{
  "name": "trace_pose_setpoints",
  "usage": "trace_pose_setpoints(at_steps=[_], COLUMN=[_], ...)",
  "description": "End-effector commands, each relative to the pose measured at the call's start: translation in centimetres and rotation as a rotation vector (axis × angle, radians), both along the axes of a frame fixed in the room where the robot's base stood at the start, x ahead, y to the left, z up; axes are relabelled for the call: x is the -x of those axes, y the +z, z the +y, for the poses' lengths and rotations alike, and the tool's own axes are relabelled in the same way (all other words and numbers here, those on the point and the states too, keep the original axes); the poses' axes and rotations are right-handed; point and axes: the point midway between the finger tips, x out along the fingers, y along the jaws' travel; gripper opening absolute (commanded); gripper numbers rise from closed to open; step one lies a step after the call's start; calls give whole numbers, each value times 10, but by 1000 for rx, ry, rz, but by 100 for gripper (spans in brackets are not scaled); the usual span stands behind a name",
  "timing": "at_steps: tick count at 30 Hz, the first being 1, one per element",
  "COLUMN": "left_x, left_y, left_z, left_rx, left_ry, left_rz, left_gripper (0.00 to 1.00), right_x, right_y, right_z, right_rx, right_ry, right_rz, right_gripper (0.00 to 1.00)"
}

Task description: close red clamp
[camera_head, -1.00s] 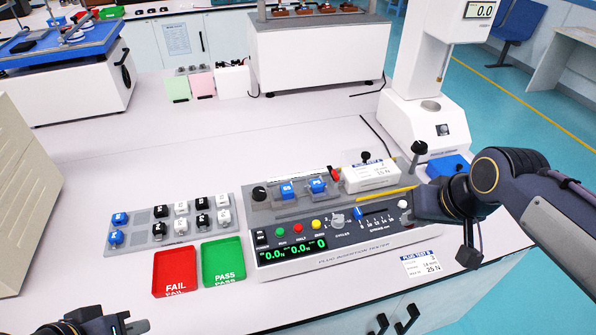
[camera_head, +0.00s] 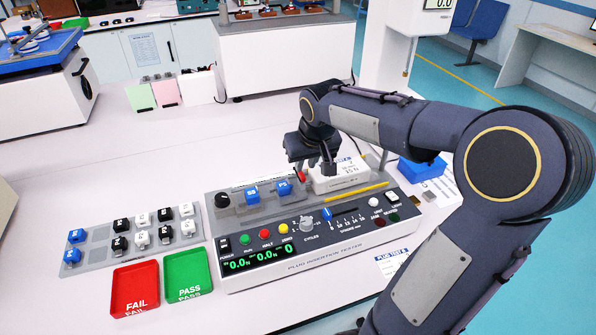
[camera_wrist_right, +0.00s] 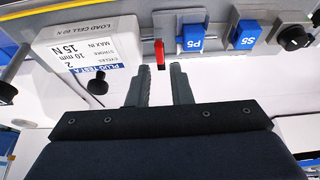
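The red clamp (camera_head: 301,176) shows as a small upright red handle at the back of the plug insertion tester (camera_head: 300,255), beside the white load cell box (camera_head: 340,176). My right gripper (camera_head: 313,168) is above and behind it, partly covering that area in the head view. In the right wrist view the red clamp (camera_wrist_right: 159,53) is just beyond the fingertips, in line with the gap between them. The right gripper (camera_wrist_right: 161,70) is open and empty there. Contact with the clamp cannot be seen. My left gripper is not in view.
Two blue plugs, P5 (camera_wrist_right: 191,38) and S5 (camera_wrist_right: 245,34), sit beside the clamp. A black knob (camera_wrist_right: 294,37) is farther along. A plug tray (camera_head: 100,256), a red FAIL tray (camera_head: 135,312) and a green PASS tray (camera_head: 187,295) lie left of the tester.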

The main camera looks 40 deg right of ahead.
Motion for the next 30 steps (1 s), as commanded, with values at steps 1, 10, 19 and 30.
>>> trace_pose_setpoints(at_steps=[1, 10, 19, 30], left_x=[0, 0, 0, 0], left_y=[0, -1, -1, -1], left_z=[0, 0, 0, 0], left_rx=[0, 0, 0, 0], left_ry=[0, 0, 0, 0], left_rz=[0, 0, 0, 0], left_gripper=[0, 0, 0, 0], right_x=[-3, -16, -17, -17], right_y=[-10, -42, -45, -45], right_z=[-1, -5, -6, -6], right_rx=[-2, -1, -1, -1], right_ry=[0, -1, -1, 1], right_rz=[5, 2, 0, 0], right_gripper=[19, 19, 19, 0])
